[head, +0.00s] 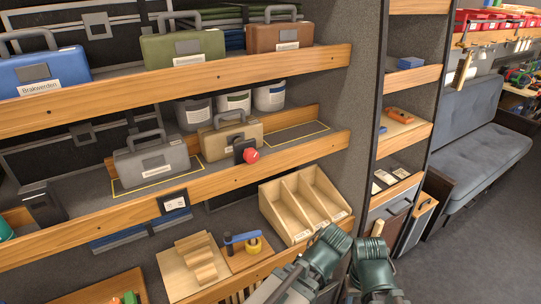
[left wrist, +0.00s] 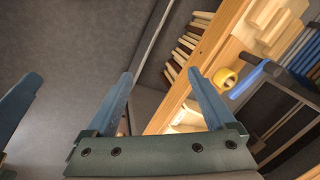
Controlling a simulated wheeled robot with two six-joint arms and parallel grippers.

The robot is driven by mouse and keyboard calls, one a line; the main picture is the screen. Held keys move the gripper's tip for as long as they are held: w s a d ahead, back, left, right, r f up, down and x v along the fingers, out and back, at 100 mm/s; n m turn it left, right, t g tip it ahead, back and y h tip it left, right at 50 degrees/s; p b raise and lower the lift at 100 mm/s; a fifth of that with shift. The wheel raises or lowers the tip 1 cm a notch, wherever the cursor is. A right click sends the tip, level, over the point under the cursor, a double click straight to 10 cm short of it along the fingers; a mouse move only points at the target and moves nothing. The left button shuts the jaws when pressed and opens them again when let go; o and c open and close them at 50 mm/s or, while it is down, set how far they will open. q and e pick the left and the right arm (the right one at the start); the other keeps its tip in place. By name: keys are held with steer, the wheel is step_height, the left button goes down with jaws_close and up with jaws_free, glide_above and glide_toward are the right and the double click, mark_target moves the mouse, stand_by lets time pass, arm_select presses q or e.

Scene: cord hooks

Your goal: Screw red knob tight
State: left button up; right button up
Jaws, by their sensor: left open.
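The red knob (head: 251,156) sits on a dark bracket at the front edge of the middle shelf, in front of the tan case (head: 231,135). I cannot tell how far it is screwed in. The left wrist view does not show the knob. My left gripper (left wrist: 157,78) is open in the left wrist view, with nothing between its blue fingers. My arms show at the bottom of the head view, below and right of the knob, without visible fingertips. One blue finger-like part at the left edge of the left wrist view looks like my right gripper (left wrist: 18,100).
A grey case (head: 152,162) stands left of the tan case. Below are a wooden divider box (head: 304,205), a stepped wooden block (head: 196,262) and a yellow roll (head: 253,245), also in the left wrist view (left wrist: 224,78). A shelf upright (head: 365,130) rises at the right.

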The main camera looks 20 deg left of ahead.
arm_select(q)
steer(key=w+a+r+n+t+y, duration=0.5)
steer(key=w+a+r+n+y, duration=0.3)
steer(key=a+n, duration=0.25)
steer(key=w+a+r+n+t+y, duration=0.1)
steer(key=w+r+n+t, duration=0.1)
steer(key=r, duration=0.5)
steer(key=w+a+r+n+t+y, duration=0.2)
steer(key=r+n, duration=0.2)
steer(key=r, duration=0.3)
steer(key=shift+w+n+t+y+p, duration=0.3)
steer(key=shift+w+n+p, duration=0.05)
steer(key=shift+p, duration=0.1)
steer(key=shift+a+r, duration=0.1)
steer(key=shift+a, duration=0.05)
